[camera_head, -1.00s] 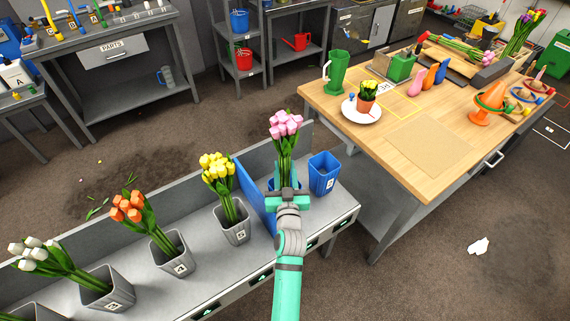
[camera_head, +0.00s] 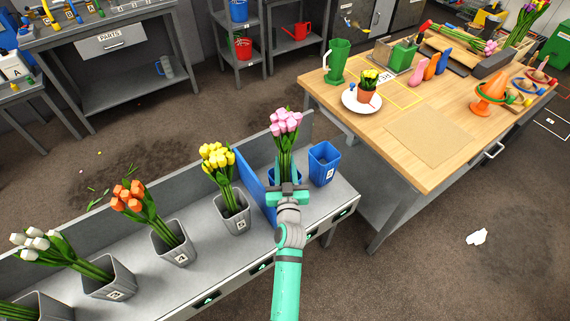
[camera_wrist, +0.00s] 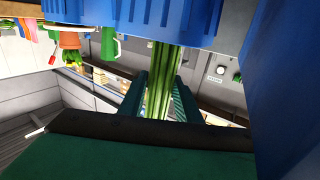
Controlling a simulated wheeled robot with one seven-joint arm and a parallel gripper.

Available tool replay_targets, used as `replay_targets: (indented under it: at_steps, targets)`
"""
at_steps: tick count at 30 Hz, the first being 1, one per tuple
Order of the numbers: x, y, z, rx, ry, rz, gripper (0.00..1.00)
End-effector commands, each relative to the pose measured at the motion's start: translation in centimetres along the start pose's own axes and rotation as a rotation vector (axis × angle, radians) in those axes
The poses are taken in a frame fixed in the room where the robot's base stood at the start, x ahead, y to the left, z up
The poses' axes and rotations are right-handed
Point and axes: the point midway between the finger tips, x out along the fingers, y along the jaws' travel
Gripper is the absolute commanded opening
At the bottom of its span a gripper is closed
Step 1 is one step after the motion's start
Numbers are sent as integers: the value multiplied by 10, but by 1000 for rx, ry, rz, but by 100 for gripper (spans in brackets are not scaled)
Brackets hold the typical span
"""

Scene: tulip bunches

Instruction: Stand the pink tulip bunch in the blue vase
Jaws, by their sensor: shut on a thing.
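The pink tulip bunch (camera_head: 286,121) stands upright with its pink heads at the top, on the bench's right part. My gripper (camera_head: 287,191) is shut on its green stems, which also show between the two fingers in the wrist view (camera_wrist: 160,85). One blue container (camera_head: 297,172) shows partly behind the stems and gripper. A second blue container (camera_head: 324,166), with a white label, stands just right of it. The wrist view is upside down, with a ribbed blue container (camera_wrist: 125,22) at the stems' lower ends. Whether the stem ends are inside it is hidden.
A blue divider (camera_head: 257,188) stands close left of my gripper. Grey containers hold yellow tulips (camera_head: 217,160), orange tulips (camera_head: 131,196) and white tulips (camera_head: 35,243). A wooden table (camera_head: 430,168) with a potted plant (camera_head: 369,84) stands to the right.

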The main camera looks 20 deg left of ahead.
Motion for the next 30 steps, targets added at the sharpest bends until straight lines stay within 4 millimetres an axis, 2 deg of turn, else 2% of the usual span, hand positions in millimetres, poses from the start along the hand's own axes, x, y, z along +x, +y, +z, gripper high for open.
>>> replay_targets:
  at_steps: [13,14,16,22,23,24,26,30]
  targets:
    - [0,0,11,1,1,0,0]
    - [0,0,10,0,1,0,35]
    - [0,0,10,0,1,0,52]
    - [0,0,10,0,0,0,52]
    - [0,0,12,0,-2,0,55]
    - [0,0,12,0,-2,0,64]
    - [0,0,11,0,-1,0,77]
    - [0,-1,11,0,-1,-2,77]
